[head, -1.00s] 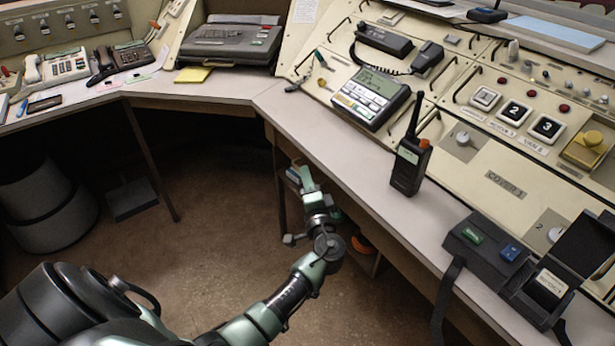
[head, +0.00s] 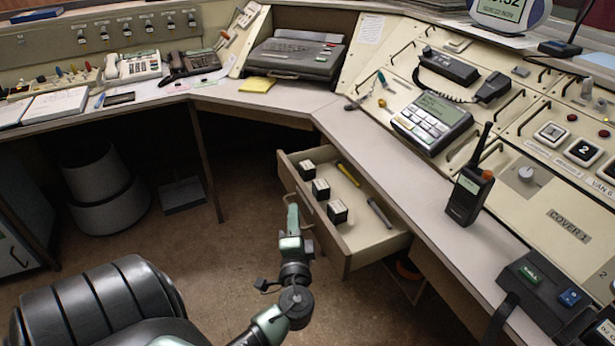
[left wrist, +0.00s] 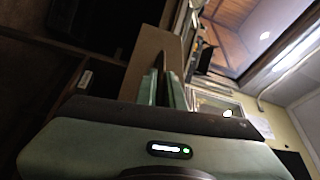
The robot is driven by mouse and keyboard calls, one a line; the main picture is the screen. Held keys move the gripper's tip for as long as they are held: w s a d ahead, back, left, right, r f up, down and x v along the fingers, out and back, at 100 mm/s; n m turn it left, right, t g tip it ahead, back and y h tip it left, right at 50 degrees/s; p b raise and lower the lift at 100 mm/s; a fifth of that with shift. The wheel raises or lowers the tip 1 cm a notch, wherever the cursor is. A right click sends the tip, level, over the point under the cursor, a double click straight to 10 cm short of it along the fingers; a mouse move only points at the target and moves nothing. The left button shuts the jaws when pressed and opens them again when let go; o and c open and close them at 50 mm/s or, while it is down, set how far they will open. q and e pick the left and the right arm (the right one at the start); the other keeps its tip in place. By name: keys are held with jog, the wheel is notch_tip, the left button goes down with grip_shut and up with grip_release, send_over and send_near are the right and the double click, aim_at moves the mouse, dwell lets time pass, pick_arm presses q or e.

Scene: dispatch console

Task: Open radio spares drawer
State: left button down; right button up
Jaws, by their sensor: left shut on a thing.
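The drawer (head: 328,243) under the right-hand console desk is pulled well out, and its inside shows. It holds several items: small dark boxes with pale tops (head: 320,188), a yellow stick-like item (head: 348,174) and a grey one (head: 379,213). My left gripper (head: 291,212) is at the outer face of the drawer front, shut on its handle, which is mostly hidden by the fingers. In the left wrist view the closed fingers (left wrist: 162,88) point at a brown panel, the drawer front (left wrist: 150,48). My right gripper is not in view.
A handheld radio (head: 468,195) stands on the desk above the drawer's right. The floor around the drawer front is clear.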

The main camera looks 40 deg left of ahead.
pick_arm(q)
jog(key=shift+s+a+f, duration=0.1)
jog(key=shift+s+a, duration=0.05)
jog(key=shift+s, duration=0.3)
jog(key=c, duration=1.5)
grip_release()
